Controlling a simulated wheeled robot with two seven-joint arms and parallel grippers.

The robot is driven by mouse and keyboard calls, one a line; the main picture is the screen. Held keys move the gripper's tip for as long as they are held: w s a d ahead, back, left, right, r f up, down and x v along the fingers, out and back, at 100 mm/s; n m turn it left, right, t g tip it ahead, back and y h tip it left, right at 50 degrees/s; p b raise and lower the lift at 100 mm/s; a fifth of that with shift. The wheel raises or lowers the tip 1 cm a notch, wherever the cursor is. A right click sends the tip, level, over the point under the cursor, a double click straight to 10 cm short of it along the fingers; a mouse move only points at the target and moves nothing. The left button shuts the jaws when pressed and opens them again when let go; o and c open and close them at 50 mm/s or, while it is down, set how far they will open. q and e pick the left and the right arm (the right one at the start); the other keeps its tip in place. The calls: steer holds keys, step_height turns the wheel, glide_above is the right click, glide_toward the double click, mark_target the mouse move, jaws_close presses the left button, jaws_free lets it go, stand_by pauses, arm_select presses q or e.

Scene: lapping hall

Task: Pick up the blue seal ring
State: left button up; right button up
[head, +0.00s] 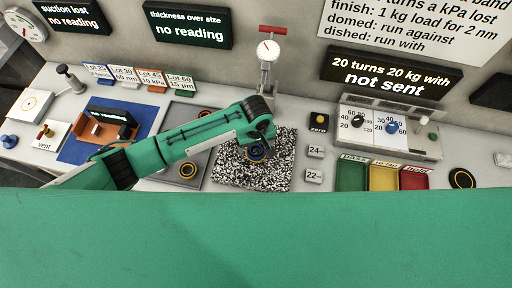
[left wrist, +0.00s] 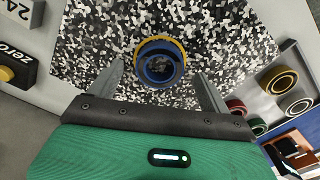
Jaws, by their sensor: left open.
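The blue seal ring (left wrist: 158,82) lies on a black-and-white speckled mat (left wrist: 100,40), with a yellow edge showing along its far side in the left wrist view. In the head view the ring (head: 257,153) is partly hidden under the end of my left arm. My left gripper (left wrist: 162,84) is open, with one finger on each side of the ring in the wrist picture and nothing held. I cannot tell how high the fingertips are above the mat. In the head view the left gripper (head: 260,146) points down over the mat. My right gripper is not in view.
A grey tray (head: 173,151) left of the mat holds other rings, including a yellow-edged one (head: 188,170). A dial gauge stand (head: 266,75) rises behind the mat. Weights marked 24 (head: 316,151) and 22 (head: 313,176) and green, yellow and red bins lie right.

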arm_select(q)
steer(key=shift+f, duration=0.9)
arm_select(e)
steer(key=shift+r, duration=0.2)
arm_select(q)
steer(key=shift+c, duration=0.4)
steer(key=c, duration=1.1)
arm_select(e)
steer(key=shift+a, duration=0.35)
arm_select(q)
steer(key=shift+r, duration=0.2)
